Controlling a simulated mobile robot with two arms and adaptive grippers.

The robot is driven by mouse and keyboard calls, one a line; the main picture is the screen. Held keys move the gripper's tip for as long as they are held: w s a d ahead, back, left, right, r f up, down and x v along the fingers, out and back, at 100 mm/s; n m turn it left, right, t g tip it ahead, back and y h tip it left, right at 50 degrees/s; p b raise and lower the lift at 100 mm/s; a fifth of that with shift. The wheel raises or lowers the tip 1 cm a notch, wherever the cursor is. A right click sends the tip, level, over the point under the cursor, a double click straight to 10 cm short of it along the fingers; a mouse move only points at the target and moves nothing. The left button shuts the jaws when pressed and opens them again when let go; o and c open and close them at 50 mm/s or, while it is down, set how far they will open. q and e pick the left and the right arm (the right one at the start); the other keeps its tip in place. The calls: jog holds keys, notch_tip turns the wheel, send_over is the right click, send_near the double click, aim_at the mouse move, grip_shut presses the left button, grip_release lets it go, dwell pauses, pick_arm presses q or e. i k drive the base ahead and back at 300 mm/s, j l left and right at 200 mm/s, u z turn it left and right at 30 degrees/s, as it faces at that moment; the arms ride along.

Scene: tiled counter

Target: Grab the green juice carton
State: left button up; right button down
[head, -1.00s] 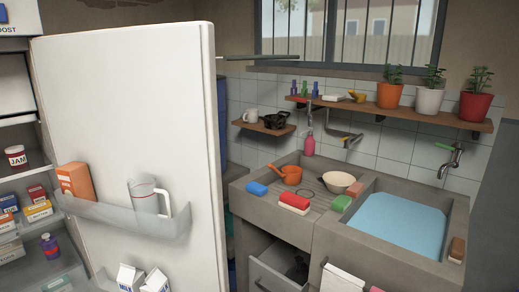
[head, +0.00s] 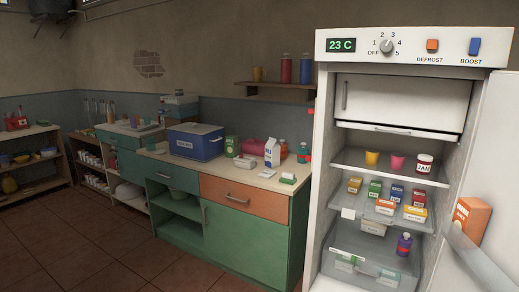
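A green carton (head: 232,146) stands upright on the counter (head: 262,181), just right of a blue cooler box (head: 195,142). It looks like the juice carton, but its label is too small to read. Neither of my grippers is in view.
The tiled floor (head: 100,240) in front is clear.

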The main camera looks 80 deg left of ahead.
aim_at(232, 141)
jog(key=u, duration=2.75)
jog(key=i+j+z, duration=0.1)
jog(key=i, duration=0.55)
